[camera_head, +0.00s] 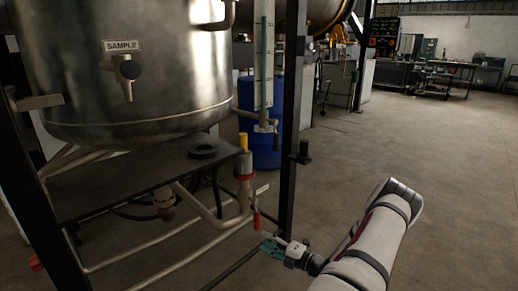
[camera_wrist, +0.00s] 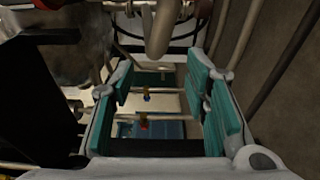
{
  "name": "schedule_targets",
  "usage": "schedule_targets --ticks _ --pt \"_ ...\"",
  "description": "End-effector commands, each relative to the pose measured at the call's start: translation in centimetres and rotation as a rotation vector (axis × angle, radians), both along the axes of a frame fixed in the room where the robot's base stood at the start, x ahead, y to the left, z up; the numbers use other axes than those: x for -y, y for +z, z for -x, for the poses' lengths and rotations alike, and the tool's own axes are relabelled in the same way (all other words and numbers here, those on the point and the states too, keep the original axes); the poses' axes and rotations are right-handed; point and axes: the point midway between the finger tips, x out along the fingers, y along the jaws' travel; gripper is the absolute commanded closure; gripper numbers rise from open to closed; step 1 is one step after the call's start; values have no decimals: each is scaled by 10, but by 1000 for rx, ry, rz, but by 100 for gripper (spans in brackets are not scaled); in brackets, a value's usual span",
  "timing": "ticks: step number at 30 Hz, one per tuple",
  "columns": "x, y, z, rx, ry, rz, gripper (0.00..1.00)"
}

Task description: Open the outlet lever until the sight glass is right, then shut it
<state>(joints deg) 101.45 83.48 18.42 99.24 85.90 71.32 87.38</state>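The sight glass (camera_head: 264,55) is a tall, narrow upright gauge on the frame, right of the steel vessel (camera_head: 150,70). Its level is too small to read. Below the vessel, a valve with a red collar and yellow top (camera_head: 243,165) stands on the pipework. A red lever (camera_head: 256,219) hangs below it, beside a small white tag (camera_head: 262,190) I cannot read. My gripper (camera_head: 270,246) is just below and right of the red lever; contact cannot be told. In the wrist view its teal-padded fingers (camera_wrist: 165,100) are apart, with no object clearly held between them.
A valve marked SAMPLE (camera_head: 126,70) is on the vessel's front. A dark shelf (camera_head: 130,180) and bent pipes lie below it. A black upright post (camera_head: 291,120) stands close to my gripper, with a blue drum (camera_head: 262,135) behind. Open floor lies to the right.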

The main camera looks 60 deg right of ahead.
Motion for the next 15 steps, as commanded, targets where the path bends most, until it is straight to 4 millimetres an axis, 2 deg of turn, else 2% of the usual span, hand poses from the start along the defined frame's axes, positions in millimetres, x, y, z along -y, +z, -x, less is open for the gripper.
schedule_targets --ticks 5,8,15 --pt "8 0 4 -10 2 139 58" --pt "21 0 10 -27 7 354 58" --pt "54 7 27 -66 25 1011 58"
